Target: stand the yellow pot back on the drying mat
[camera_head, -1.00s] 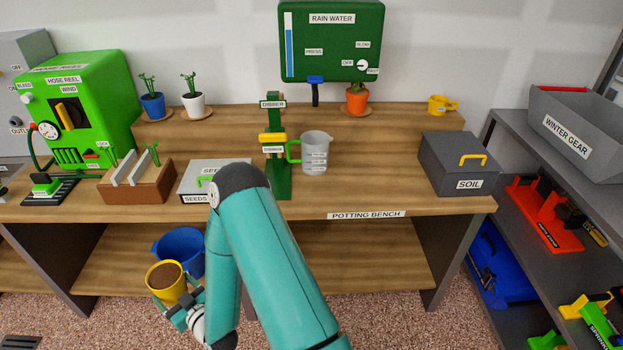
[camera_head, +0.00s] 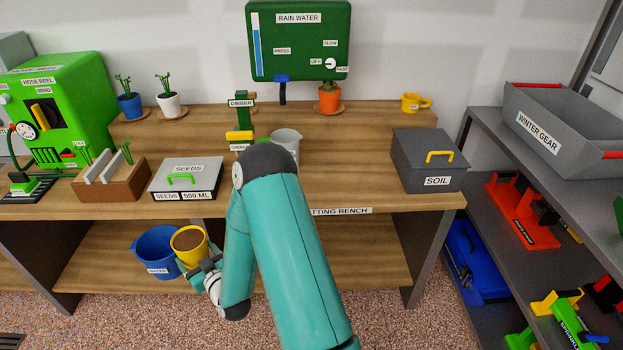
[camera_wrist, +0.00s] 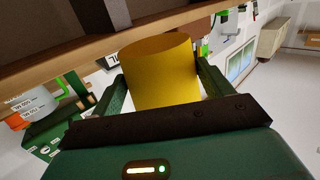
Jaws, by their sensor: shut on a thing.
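The yellow pot (camera_head: 189,246), with brown soil showing at its top, is held in my gripper (camera_head: 206,265) low in front of the bench's lower shelf. In the wrist view the pot (camera_wrist: 160,72) sits between the two green fingers of my gripper (camera_wrist: 158,88), which is shut on it. In the head view the pot looks upright or nearly so and overlaps the right side of the blue tub in the picture. I cannot make out a drying mat in these frames.
The blue tub (camera_head: 154,248) stands on the lower shelf (camera_head: 330,262). The bench top (camera_head: 330,185) above it carries the seeds box (camera_head: 186,180), a clear jug (camera_head: 288,138) and the soil box (camera_head: 428,162). The lower shelf's right part is bare.

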